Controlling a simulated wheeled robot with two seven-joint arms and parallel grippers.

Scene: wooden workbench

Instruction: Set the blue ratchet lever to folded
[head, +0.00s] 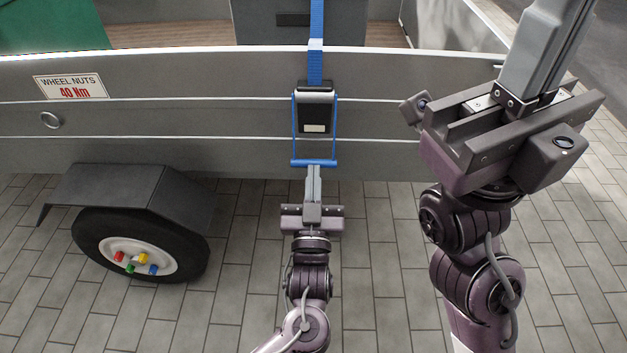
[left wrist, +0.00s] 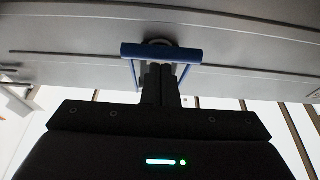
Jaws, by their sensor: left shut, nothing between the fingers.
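The blue ratchet lever (head: 328,163) is a U-shaped frame hanging down from a black ratchet body (head: 316,104) on the side of a grey trailer. Its crossbar is at the bottom, below the black body. A blue strap (head: 316,60) runs up from the ratchet. My left gripper (head: 313,168) is shut and empty, with its fingertips at the crossbar. In the left wrist view the blue crossbar (left wrist: 135,50) spans just above the shut fingertips (left wrist: 160,68); I cannot tell whether they touch. My right gripper (head: 560,30) is at upper right, its fingers together, tips cut off by the frame.
The trailer side (head: 200,75) carries a wheel-nut sign (head: 70,86) and a ring (head: 49,120). A wheel (head: 190,250) with coloured nuts sits under a dark mudguard (head: 110,190) at left. The paved ground (head: 385,260) between the arms is clear.

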